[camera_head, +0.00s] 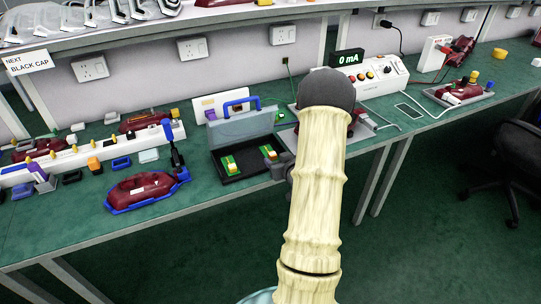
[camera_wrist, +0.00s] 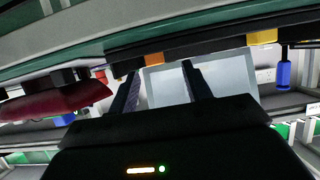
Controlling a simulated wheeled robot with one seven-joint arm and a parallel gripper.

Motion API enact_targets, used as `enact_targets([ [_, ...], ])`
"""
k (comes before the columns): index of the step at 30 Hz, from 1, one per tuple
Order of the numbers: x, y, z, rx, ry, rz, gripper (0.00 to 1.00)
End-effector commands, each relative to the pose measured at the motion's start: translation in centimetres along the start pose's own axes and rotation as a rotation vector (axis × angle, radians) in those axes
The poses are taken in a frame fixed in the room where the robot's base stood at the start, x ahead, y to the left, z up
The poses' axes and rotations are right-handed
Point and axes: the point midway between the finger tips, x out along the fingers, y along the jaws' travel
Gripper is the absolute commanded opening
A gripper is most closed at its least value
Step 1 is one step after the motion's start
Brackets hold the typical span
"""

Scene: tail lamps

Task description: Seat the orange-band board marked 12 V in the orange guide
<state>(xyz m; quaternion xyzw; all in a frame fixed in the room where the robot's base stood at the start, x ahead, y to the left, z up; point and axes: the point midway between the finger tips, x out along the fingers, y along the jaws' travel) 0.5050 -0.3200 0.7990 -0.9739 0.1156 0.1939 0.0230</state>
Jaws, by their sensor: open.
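Two small green boards with yellow and pale parts, one on the left (camera_head: 229,163) and one on the right (camera_head: 269,153), lie in an open black tray case. Their markings are too small to read, so I cannot tell which is the 12 V board. In the wrist view my gripper (camera_wrist: 160,70) is open, with two dark fingers apart and nothing held between them. An orange piece (camera_wrist: 153,58) on a dark edge shows beyond the fingertips; I cannot tell whether it is the guide. In the head view my arm hides most of the gripper.
The case's grey lid (camera_head: 243,124) with a blue handle stands open behind the tray. A dark red lamp (camera_head: 143,187) in a blue holder lies to the left. A white strip (camera_head: 70,160) runs along the left bench. A meter box (camera_head: 380,76) stands at the back right.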

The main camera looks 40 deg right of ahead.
Motion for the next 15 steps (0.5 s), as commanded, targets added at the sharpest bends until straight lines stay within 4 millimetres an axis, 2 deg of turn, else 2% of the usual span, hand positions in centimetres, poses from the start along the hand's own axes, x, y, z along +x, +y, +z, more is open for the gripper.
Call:
enact_targets([
  [10,4.2,0.6,-0.1,-0.002,0.0,-0.003,0.49],
  [15,5.1,0.7,-0.1,0.0,0.0,0.0,0.49],
])
